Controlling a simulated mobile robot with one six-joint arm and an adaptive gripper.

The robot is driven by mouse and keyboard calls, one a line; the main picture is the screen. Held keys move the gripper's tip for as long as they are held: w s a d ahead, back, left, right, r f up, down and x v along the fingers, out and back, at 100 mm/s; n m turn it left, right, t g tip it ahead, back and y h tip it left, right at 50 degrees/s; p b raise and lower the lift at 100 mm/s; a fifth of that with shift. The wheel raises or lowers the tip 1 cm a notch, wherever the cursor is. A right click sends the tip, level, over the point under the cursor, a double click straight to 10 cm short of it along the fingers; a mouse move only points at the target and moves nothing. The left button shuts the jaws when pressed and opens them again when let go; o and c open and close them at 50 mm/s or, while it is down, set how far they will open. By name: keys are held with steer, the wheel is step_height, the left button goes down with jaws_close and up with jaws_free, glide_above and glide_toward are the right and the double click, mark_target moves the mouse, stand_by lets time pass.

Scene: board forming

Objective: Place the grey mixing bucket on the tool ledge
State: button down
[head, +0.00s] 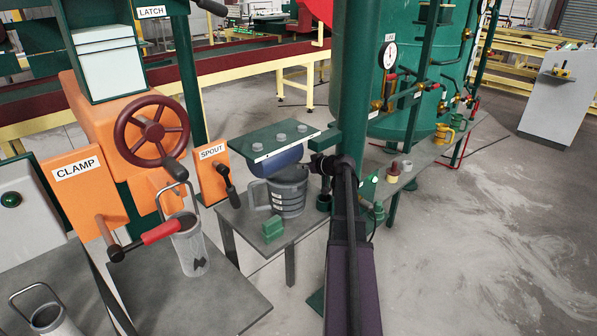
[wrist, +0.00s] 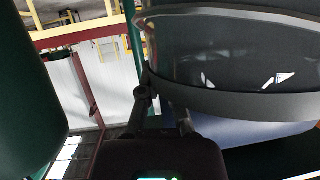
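The grey mixing bucket (head: 289,196), a dark grey vessel with a side handle and white marks, stands upright on a small grey stand under a blue cylinder in the head view. In the wrist view its curved wall and rim (wrist: 240,104) fill the upper right. My gripper (head: 322,166) is at the bucket's right rim. In the wrist view its fingers (wrist: 166,108) are close to the rim; whether they grip it is unclear. A long grey ledge (head: 437,152), likely the tool ledge, runs along the green tank at right, holding several small items.
A green block (head: 272,229) sits on the stand in front of the bucket. A green plate with the blue cylinder (head: 275,160) hangs close above it. A metal canister (head: 189,250) stands on the front left table. Open floor lies right of the ledge.

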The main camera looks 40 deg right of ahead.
steer(key=shift+w+a+f+b, duration=0.15)
steer(key=shift+w+f+b, duration=0.5)
steer(key=shift+w+f, duration=0.25)
steer(key=c, duration=0.8)
jaws_free()
steer(key=shift+r, duration=0.1)
steer(key=p+v, duration=0.4)
steer(key=v, duration=0.8)
steer(key=shift+p, duration=0.35)
steer(key=shift+s, duration=0.1)
